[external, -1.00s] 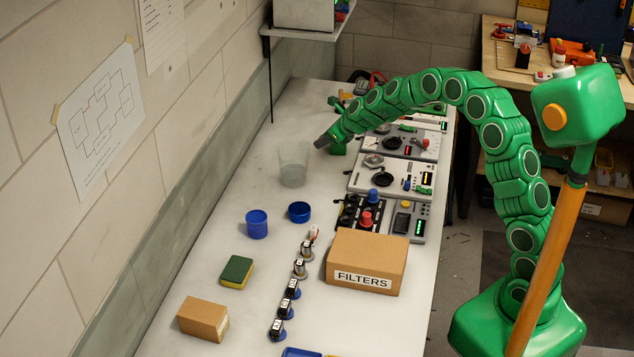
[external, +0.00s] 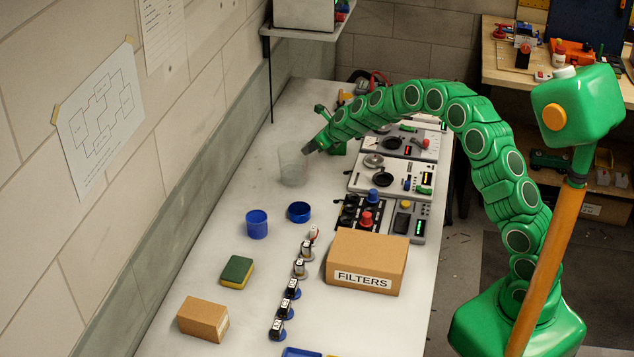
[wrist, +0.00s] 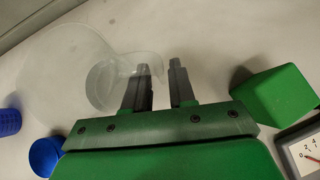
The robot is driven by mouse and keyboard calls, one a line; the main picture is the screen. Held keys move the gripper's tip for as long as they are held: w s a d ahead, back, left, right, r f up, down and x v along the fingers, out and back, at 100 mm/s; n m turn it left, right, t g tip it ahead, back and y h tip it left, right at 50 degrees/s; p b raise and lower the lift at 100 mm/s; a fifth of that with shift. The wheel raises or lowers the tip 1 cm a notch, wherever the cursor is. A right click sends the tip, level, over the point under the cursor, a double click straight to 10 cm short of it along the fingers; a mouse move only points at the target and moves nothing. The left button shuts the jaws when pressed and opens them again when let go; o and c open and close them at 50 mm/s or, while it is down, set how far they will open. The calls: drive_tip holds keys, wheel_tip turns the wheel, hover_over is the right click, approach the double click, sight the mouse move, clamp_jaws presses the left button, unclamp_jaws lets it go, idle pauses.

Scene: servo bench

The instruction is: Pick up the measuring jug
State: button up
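The measuring jug (external: 291,168) is clear and stands upright on the bench near the wall. In the wrist view its see-through body (wrist: 62,62) fills the upper left, with a curved handle (wrist: 104,84) on its right side. My gripper (wrist: 160,68) is open, its two dark fingers apart. The left finger overlaps the handle, and the handle's outer edge shows between the fingers. I cannot tell whether they touch. In the external view my gripper (external: 308,147) is at the jug's upper right side.
A green block (wrist: 275,95) is right of my gripper. A blue cup (external: 257,225) and a blue round dish (external: 299,212) stand nearer the camera. Instrument panels (external: 385,178) line the right side, with a FILTERS box (external: 366,262) in front. The bench left of the jug is clear.

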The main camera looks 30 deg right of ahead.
drive_tip(key=shift+w+a+f, duration=0.15)
drive_tip(key=shift+w+f, duration=0.15)
drive_tip(key=shift+f, duration=0.1)
clamp_jaws()
drive_tip(key=shift+r, duration=0.2)
drive_tip(key=s+a+v, duration=0.2)
drive_tip(key=a+v, duration=0.1)
drive_tip(key=v, duration=1.5)
drive_tip(key=shift+s+a, duration=0.15)
drive_tip(key=shift+s, duration=0.1)
idle(1.1)
